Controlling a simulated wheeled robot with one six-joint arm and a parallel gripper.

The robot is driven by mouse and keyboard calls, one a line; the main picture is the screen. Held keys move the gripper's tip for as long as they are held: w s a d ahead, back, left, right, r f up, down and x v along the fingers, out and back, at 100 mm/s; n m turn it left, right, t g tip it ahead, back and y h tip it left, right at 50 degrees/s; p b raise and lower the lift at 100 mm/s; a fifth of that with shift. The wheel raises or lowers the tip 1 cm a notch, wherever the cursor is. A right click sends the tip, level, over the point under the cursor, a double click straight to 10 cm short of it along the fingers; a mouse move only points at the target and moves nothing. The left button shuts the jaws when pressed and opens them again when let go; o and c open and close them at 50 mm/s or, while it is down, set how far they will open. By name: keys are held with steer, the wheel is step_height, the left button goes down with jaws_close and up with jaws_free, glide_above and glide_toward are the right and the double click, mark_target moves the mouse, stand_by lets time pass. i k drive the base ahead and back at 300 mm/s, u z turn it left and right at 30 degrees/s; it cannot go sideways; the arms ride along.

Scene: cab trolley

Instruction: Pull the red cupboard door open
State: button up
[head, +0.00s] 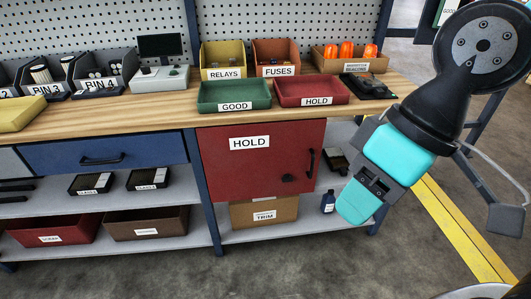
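The red cupboard door (245,175) is under the workbench, right of the blue drawer, and looks closed. It has a white HOLD label at its upper left. My gripper (352,205), cyan and grey, is to the right of the door and appears nearer to the camera. It looks apart from the handle. Its fingers are not clear enough to tell whether they are open or shut.
A blue drawer (60,155) is left of the door. A TRIM box (262,212) and a dark blue bottle (328,201) stand on the shelf below. Green (234,107) and red (310,102) trays sit on the worktop above. Floor in front is clear.

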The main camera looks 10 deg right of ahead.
mark_target(251, 160)
steer(key=k, duration=0.55)
steer(key=z, duration=0.6)
steer(key=i, duration=0.95)
steer(key=u, duration=0.6)
